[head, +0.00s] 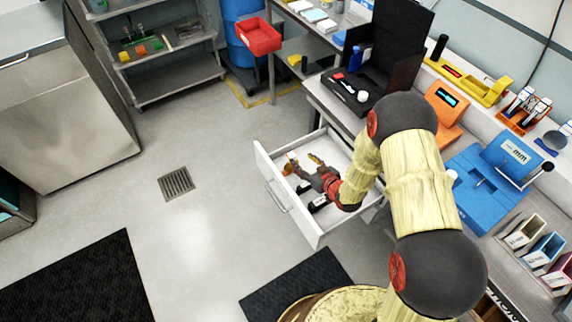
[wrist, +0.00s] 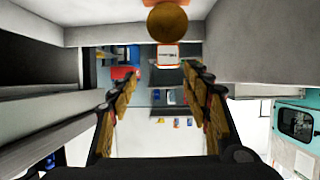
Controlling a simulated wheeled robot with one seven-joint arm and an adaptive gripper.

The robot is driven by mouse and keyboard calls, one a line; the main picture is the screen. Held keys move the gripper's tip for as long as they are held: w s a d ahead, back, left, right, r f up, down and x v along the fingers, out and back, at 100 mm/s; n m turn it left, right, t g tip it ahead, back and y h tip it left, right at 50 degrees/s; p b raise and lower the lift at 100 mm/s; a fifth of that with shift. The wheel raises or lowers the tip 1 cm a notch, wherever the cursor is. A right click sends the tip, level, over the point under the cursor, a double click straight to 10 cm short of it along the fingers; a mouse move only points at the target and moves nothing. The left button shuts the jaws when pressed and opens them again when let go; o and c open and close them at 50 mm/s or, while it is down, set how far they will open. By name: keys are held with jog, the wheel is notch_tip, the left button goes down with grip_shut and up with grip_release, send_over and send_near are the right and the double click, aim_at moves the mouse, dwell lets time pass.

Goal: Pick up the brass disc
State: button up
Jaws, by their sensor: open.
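The brass disc (wrist: 167,23) shows at the top middle of the wrist view as a round brown-gold face. It lies beyond and above my fingertips in that picture, apart from them. My gripper (wrist: 160,74) is open, with its two wood-coloured fingers spread left and right and nothing between them. In the head view my gripper (head: 302,166) reaches down into the open white drawer (head: 270,182). I cannot clearly pick out the disc in the head view, where my gripper and arm cover part of the drawer.
A small white and red box (wrist: 168,54) appears just below the disc in the wrist view. The drawer walls stand close around my gripper. Above the drawer, the bench holds a black open case (head: 375,70) and a blue device (head: 480,185).

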aim_at(292, 157)
jog(key=x, duration=0.2)
jog(key=b+x, duration=0.1)
jog(key=x, duration=0.2)
jog(key=s+a+f+b+x, duration=0.1)
jog(key=x, duration=0.2)
jog(key=shift+w+a+f, duration=0.1)
jog(key=shift+y, duration=0.3)
jog(key=shift+c, duration=0.4)
jog(key=c, duration=1.1)
grip_shut()
